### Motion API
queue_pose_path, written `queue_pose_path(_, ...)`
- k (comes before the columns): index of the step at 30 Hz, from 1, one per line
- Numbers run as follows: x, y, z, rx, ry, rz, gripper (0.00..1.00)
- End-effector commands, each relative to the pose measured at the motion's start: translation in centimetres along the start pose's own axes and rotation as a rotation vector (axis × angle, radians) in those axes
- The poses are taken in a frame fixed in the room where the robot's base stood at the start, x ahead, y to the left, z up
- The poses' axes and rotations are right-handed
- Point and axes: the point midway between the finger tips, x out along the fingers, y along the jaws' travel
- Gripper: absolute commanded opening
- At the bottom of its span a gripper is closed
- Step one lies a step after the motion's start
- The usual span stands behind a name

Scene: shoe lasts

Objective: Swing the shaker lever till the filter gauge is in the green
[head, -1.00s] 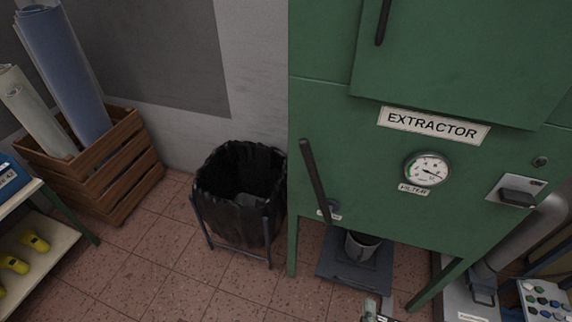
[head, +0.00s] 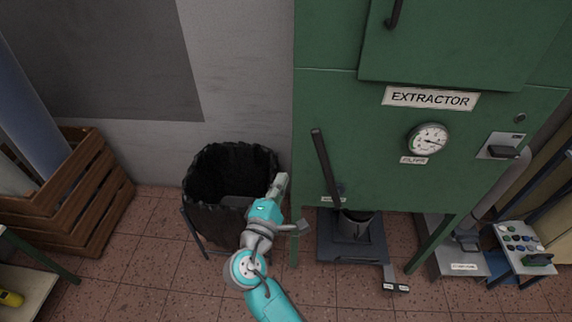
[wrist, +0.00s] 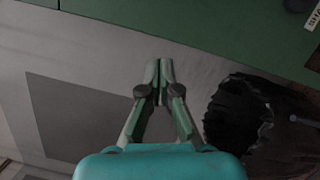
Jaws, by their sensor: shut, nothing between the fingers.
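The shaker lever (head: 325,165) is a dark bar on the front left of the green extractor cabinet (head: 350,100). It stands nearly upright, its top leaning slightly left. The round filter gauge (head: 428,139) sits under the EXTRACTOR label; its needle appears to point right, away from the green patch at the dial's left, though it is small here. My gripper (head: 281,181) is shut and empty, left of the lever and apart from it, in front of the bin. In the wrist view its fingertips (wrist: 160,66) meet; I cannot make out the lever there.
A black-lined bin (head: 215,180) stands close behind and left of my gripper, also in the wrist view (wrist: 235,110). A wooden crate (head: 85,205) with rolls is at the left. A dust pot (head: 356,226) stands below the cabinet. Floor in front is open.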

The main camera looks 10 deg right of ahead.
Motion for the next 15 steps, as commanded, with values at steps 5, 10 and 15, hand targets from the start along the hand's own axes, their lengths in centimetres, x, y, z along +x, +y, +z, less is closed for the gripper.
queue_pose_path(5,2.5,0.0,0.1,0.001,-0.004,-0.001,0.0)
queue_pose_path(10,5.7,0.0,0.1,0.001,-0.003,-0.001,0.0)
queue_pose_path(15,8.8,-0.1,0.1,0.0,-0.002,-0.002,0.0)
